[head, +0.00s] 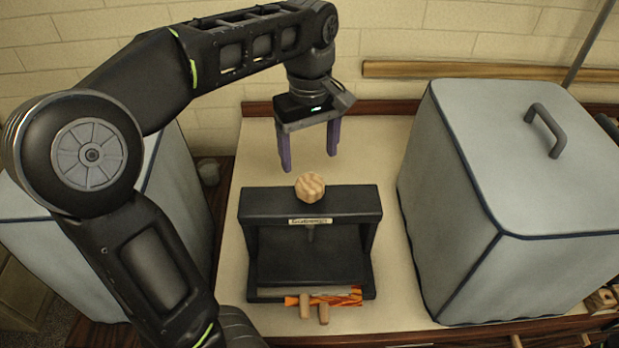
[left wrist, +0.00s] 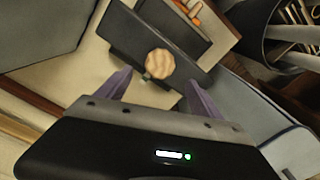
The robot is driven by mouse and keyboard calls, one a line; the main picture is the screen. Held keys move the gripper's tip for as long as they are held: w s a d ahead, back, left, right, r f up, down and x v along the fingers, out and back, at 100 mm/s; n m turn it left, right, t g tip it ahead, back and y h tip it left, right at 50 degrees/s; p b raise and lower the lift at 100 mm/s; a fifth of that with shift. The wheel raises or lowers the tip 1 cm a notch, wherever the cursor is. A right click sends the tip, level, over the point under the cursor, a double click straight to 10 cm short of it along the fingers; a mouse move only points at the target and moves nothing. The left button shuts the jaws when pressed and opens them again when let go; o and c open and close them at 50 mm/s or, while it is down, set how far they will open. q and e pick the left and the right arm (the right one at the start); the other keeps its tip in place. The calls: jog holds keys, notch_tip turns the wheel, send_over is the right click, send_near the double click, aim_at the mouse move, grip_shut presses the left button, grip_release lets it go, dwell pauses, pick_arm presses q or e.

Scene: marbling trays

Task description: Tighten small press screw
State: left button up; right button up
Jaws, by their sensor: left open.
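The small press (head: 309,206) is a black frame on the cream table top, with a label on its top bar. A round wooden screw knob (head: 310,187) sits on top of the bar, and the screw shaft shows under it. My left gripper (head: 308,165) points down above and a little behind the knob, with its purple fingers apart and nothing between them. In the left wrist view the knob (left wrist: 160,64) lies ahead of and between the open fingertips, apart from them. My right gripper is not in view.
Orange marbled material (head: 345,297) and small wooden pieces (head: 323,313) lie at the press's front. A large grey covered box with a handle (head: 530,200) stands close on the right; another grey covered box (head: 185,185) stands left. A wall is behind.

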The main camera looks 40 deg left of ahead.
aim_at(309, 181)
pick_arm(q)
jog(key=n, duration=0.3)
jog(key=shift+f, duration=0.25)
notch_tip(309, 181, down, 2)
jog(key=shift+b, duration=0.75)
jog(key=shift+f+p, duration=0.4)
jog(key=shift+f, duration=2.25)
jog(key=shift+c, duration=0.4)
